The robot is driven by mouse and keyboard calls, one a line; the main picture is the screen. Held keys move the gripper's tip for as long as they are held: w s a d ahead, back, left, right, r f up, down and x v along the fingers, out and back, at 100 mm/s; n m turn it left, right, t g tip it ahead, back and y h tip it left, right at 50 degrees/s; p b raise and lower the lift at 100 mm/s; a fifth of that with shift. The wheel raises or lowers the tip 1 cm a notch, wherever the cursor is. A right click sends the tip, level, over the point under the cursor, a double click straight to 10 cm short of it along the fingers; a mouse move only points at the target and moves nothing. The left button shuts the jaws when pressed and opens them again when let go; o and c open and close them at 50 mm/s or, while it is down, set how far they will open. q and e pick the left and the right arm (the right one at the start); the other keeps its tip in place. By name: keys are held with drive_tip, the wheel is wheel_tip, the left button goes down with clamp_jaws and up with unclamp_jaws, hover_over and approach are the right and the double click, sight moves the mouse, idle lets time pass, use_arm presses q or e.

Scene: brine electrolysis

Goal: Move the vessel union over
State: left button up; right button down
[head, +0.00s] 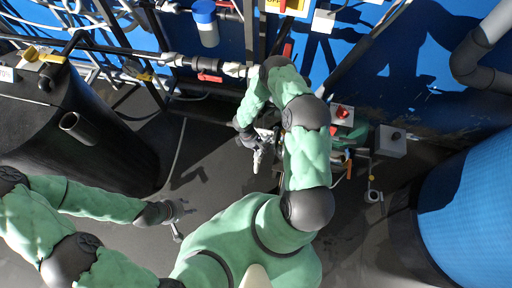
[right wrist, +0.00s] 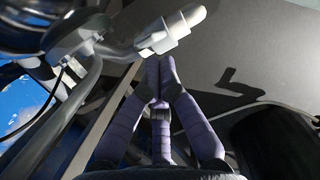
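A pale grey fitting with a rounded white end (right wrist: 170,32), which looks like the vessel union, fills the upper middle of the right wrist view. It joins a grey pipe on its left. In the head view a small pale fitting (head: 257,158) shows beside my right gripper (head: 262,140), partly hidden by the arm. In the right wrist view my right gripper (right wrist: 159,78) has its fingertips together just below the fitting; I see nothing between them. Whether they touch the fitting is unclear. My left gripper (head: 178,222) hangs over the floor, away from the pipes; its opening is too small to judge.
A black tank (head: 110,150) stands at the left and a blue tank (head: 470,205) at the right. Pipes and valves run along the blue wall behind. A box with a red button (head: 342,112) is right of my right arm. Grey floor (head: 200,155) is open between.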

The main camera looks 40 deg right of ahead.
drive_tip(key=v, duration=1)
drive_tip(key=w+a+f+m+t+y, duration=0.15)
drive_tip(key=w+a+m+y, duration=0.25)
drive_tip(key=a, duration=0.8)
drive_tip(key=w+a+m+t, duration=0.4)
drive_tip(key=w+m+t, duration=0.1)
drive_tip(key=w, duration=0.4)
drive_tip(key=d+f+m+h, duration=0.1)
drive_tip(key=d+m+h, duration=0.4)
drive_tip(key=m, duration=0.1)
drive_tip(key=s+d+m+g+h, duration=0.4)
drive_tip(key=s+g, duration=0.2)
drive_tip(key=s, duration=0.4)
drive_tip(key=s+d+f+b, duration=0.4)
drive_tip(key=d+f+b, duration=0.2)
drive_tip(key=d+f, duration=0.2)
drive_tip(key=shift+s+d+f+b, duration=0.25)
drive_tip(key=shift+f+b, duration=0.1)
drive_tip(key=shift+f, duration=0.2)
